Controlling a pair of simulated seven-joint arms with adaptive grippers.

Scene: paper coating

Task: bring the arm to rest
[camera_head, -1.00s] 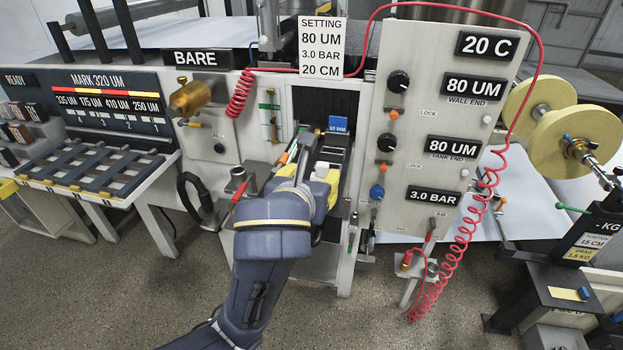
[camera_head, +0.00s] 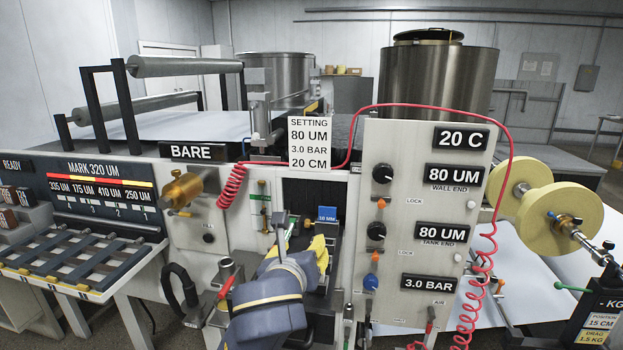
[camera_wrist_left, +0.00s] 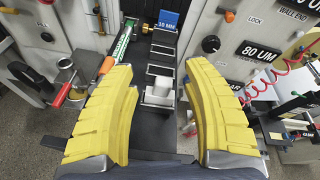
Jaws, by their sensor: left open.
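My left arm comes in from the bottom of the head view. Its gripper (camera_head: 303,252) has yellow finger pads and sits in front of the machine, over the dark slotted rack below the opening. In the left wrist view the two yellow fingers of the left gripper (camera_wrist_left: 160,110) are wide apart with nothing gripped. A small white block (camera_wrist_left: 159,91) sits on the dark rack (camera_wrist_left: 153,128) between and beyond the fingertips, apart from them. My right arm and gripper do not show.
A blue 10 MM block (camera_head: 327,213) stands at the rack's far end. A control panel (camera_head: 408,240) with knobs and readouts is to the right. A red coiled hose (camera_head: 480,262) hangs beside it. A red-handled valve (camera_head: 226,287) is close to the left of my arm.

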